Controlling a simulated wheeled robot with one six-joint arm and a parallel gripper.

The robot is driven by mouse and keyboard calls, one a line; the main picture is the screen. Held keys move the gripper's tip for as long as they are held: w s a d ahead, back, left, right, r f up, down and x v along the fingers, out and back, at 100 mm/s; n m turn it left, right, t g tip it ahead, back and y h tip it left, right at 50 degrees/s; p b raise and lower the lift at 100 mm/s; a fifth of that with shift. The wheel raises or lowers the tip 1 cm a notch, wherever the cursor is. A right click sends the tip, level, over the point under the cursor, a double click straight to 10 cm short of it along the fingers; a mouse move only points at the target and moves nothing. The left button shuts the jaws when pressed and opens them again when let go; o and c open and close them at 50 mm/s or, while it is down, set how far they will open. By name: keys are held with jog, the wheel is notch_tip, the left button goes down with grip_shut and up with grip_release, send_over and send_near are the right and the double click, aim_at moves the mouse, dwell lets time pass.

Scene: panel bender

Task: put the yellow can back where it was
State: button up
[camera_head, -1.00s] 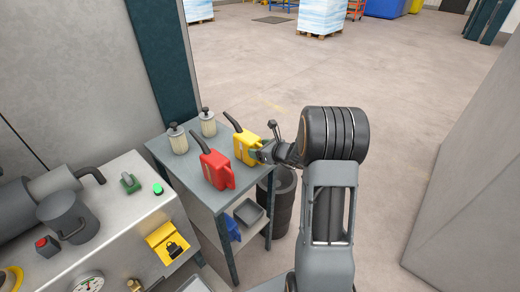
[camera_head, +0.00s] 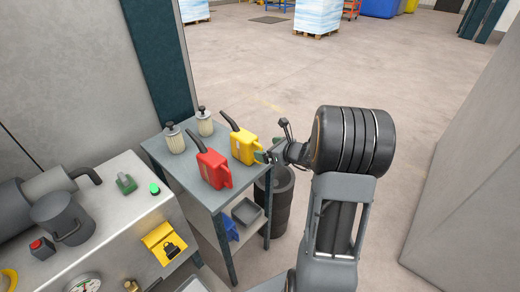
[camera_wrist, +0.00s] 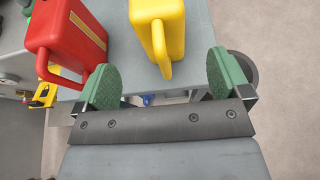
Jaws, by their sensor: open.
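The yellow can (camera_head: 244,145) stands upright on the top of the grey shelf cart (camera_head: 199,190), to the right of the red can (camera_head: 213,168). My gripper (camera_head: 265,155) is just to the right of the yellow can in the head view. In the wrist view my gripper (camera_wrist: 165,85) is open, with its two green pads apart. The yellow can (camera_wrist: 158,28) and its handle lie ahead of the gap between the pads, and the pads do not close on it. The red can (camera_wrist: 66,38) is ahead of the left pad.
Two pale canisters (camera_head: 174,138) with dark tops stand behind the cans on the cart. A dark drum (camera_head: 279,188) stands on the floor right of the cart. A metal bench (camera_head: 100,225) with a dark jug is at left. Open floor lies behind.

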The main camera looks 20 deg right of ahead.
jog(key=v, duration=0.5)
jog(key=s+a+r+n+g+y, duration=0.1)
jog(key=s+a+n+g, duration=0.25)
jog(key=a+n, duration=0.35)
jog(key=s+a+r+n+g, duration=0.1)
jog(key=s+a+n+g, duration=0.25)
jog(key=a+n, duration=0.4)
jog(key=s+r+n+g+h, duration=0.1)
jog(key=s+n+h, duration=0.5)
jog(key=n, duration=1.1)
jog(key=s+r, duration=0.1)
jog(key=s, duration=0.3)
jog(key=shift+s+r+h, duration=0.2)
jog(key=shift+r+h, duration=0.1)
jog(key=shift+r, duration=0.05)
jog(key=shift+a, duration=0.1)
jog(key=shift+c, duration=0.3)
